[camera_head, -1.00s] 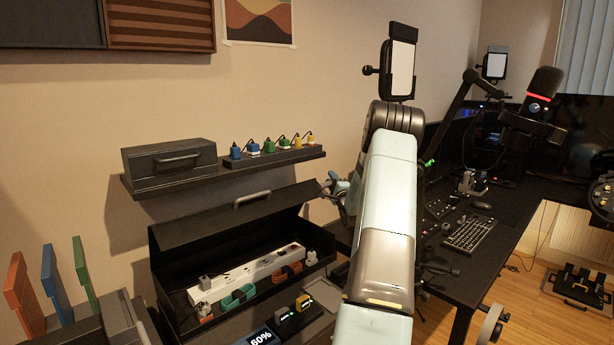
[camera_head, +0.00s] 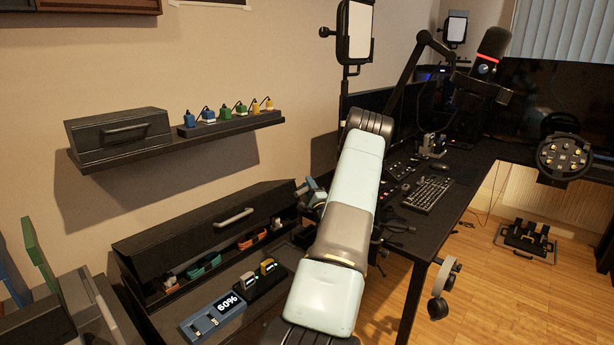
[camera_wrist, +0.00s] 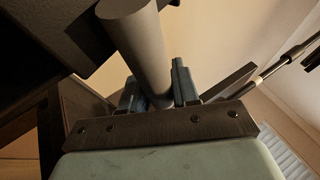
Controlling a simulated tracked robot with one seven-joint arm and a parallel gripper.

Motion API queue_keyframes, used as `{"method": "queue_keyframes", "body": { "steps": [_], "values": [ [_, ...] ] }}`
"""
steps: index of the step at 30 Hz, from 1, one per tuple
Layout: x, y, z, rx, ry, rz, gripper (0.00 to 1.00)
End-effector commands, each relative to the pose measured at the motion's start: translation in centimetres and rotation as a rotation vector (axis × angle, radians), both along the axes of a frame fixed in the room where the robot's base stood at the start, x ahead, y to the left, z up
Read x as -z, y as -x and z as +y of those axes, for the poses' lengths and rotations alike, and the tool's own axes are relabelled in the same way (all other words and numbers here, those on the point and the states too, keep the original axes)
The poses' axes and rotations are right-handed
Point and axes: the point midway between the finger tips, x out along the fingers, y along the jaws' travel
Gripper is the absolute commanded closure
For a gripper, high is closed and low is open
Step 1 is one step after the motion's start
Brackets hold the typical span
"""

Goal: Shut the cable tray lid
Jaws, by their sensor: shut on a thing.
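The cable tray (camera_head: 150,297) is a long black box below the wall shelf. Its black lid (camera_head: 185,232) with a grey handle (camera_head: 233,217) is tilted partly down, leaving a gap at the front. Cables and plugs show through the gap. My gripper (camera_head: 308,192) is at the lid's right end, with my arm partly hiding that area. In the wrist view, my gripper's blue fingers (camera_wrist: 158,92) are shut on a thick grey bar (camera_wrist: 140,45) beside a black surface. I cannot tell how this bar joins the lid.
A wall shelf (camera_head: 180,143) with a black case (camera_head: 118,137) and several coloured plugs is above the tray. A 60% display unit (camera_head: 212,318) lies in front.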

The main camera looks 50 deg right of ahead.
Motion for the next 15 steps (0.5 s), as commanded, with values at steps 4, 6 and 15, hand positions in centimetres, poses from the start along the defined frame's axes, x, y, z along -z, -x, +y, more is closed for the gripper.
{"method": "queue_keyframes", "body": {
  "steps": [4,6,15],
  "values": [
    [1.4,0.6,-0.2,0.005,-0.001,0.002,1.00],
    [1.8,0.7,-0.2,0.005,-0.001,0.002,1.00],
    [2.3,0.8,-0.2,0.005,-0.001,0.002,1.00]
  ]
}}
